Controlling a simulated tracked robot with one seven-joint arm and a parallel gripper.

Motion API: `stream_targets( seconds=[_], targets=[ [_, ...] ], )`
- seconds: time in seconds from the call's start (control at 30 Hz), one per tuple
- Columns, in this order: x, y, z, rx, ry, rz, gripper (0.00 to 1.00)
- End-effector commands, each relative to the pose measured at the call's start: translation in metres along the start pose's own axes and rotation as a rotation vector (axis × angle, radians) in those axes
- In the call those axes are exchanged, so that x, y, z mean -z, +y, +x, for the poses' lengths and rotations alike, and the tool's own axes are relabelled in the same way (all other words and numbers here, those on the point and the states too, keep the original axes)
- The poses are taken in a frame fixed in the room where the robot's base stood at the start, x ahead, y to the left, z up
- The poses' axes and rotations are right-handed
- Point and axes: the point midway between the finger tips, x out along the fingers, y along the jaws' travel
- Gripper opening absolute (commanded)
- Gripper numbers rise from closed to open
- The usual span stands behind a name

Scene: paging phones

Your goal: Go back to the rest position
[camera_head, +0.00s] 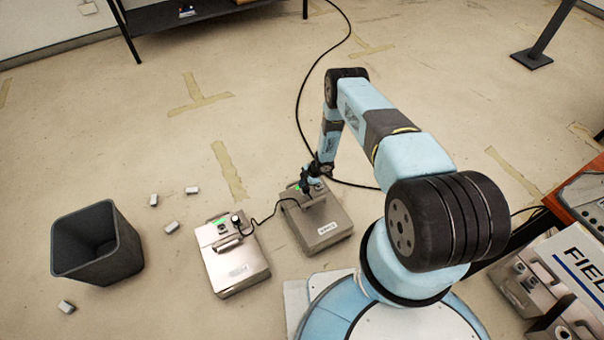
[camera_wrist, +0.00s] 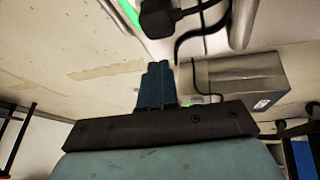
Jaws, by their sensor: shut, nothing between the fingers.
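My gripper (camera_wrist: 155,85) is shut and empty in the wrist view, its two fingers together. In the head view my arm reaches down and the gripper (camera_head: 309,184) is over the back of the right grey metal phone box (camera_head: 323,230). I cannot tell whether it touches the box. A second, lighter metal phone box (camera_head: 231,267) stands to the left, with a green light and a handle. A black cable (camera_head: 268,214) runs between the two boxes. The wrist view shows a metal box (camera_wrist: 245,80) at right and a black plug (camera_wrist: 157,18) close up at the top.
A dark bin (camera_head: 97,243) stands at the left with several small pale blocks (camera_head: 171,227) on the floor nearby. A long black cable (camera_head: 301,100) crosses the floor behind my arm. More metal boxes (camera_head: 530,284) stand at lower right, near a red-edged table (camera_head: 562,208). Open floor lies at back left.

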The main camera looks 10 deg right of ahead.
Motion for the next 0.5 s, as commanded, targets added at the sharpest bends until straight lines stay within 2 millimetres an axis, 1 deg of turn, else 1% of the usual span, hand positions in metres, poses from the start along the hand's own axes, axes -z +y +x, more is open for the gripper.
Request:
stream_targets(
  seconds=[0.03, 0.2, 0.33, 0.5],
  targets=[
    [0.0, 0.01, -0.003, -0.003, -0.001, -0.005, 0.0],
    [-0.001, 0.032, -0.011, -0.001, -0.001, -0.005, 0.0],
    [-0.001, 0.042, -0.015, 0.0, 0.0, -0.005, 0.0],
    [-0.001, 0.048, -0.017, 0.001, 0.001, -0.004, 0.0]
  ],
)
